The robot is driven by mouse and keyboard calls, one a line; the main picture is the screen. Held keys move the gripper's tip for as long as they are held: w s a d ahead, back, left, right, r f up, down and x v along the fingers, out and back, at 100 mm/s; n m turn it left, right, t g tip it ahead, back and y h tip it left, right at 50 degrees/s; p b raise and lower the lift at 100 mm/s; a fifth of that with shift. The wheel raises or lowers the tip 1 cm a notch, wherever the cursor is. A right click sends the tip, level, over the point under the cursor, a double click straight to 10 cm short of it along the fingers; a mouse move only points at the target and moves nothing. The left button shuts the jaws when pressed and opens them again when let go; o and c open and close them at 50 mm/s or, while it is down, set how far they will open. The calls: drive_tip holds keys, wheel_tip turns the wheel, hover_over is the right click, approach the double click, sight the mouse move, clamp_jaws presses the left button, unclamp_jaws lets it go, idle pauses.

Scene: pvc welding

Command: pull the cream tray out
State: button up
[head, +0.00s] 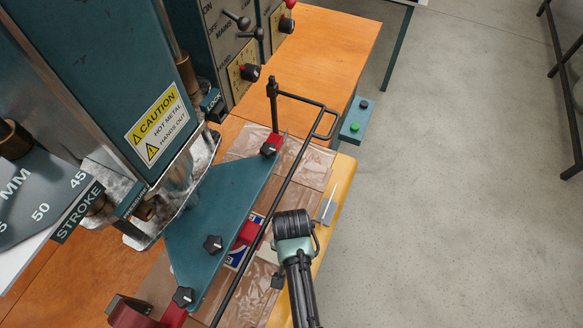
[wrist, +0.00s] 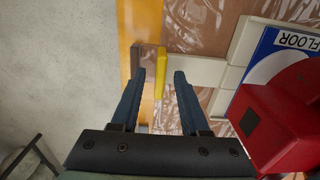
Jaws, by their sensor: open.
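The cream tray (wrist: 234,72) shows in the wrist view as pale flat pieces, with a narrow pale strip (wrist: 197,67) reaching left to an upright yellow piece (wrist: 161,72) like a handle. My gripper (wrist: 159,75) is open, with one finger on each side of the yellow piece. Gaps show on both sides, and I cannot tell whether either finger touches it. In the head view my dark wrist hides the fingers and much of the tray. A blue and white floor label (wrist: 285,60) lies by the tray, partly behind a red block (wrist: 282,118).
In the head view, a teal plate (head: 222,228) with black knobs and a black rail (head: 268,222) stand left of my wrist. A press with a caution sign (head: 157,124) is at upper left. A button box (head: 357,121) is beyond the bench. Open floor (head: 460,200) lies right.

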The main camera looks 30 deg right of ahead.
drive_tip(key=shift+c, duration=0.3)
clamp_jaws()
idle(1.1)
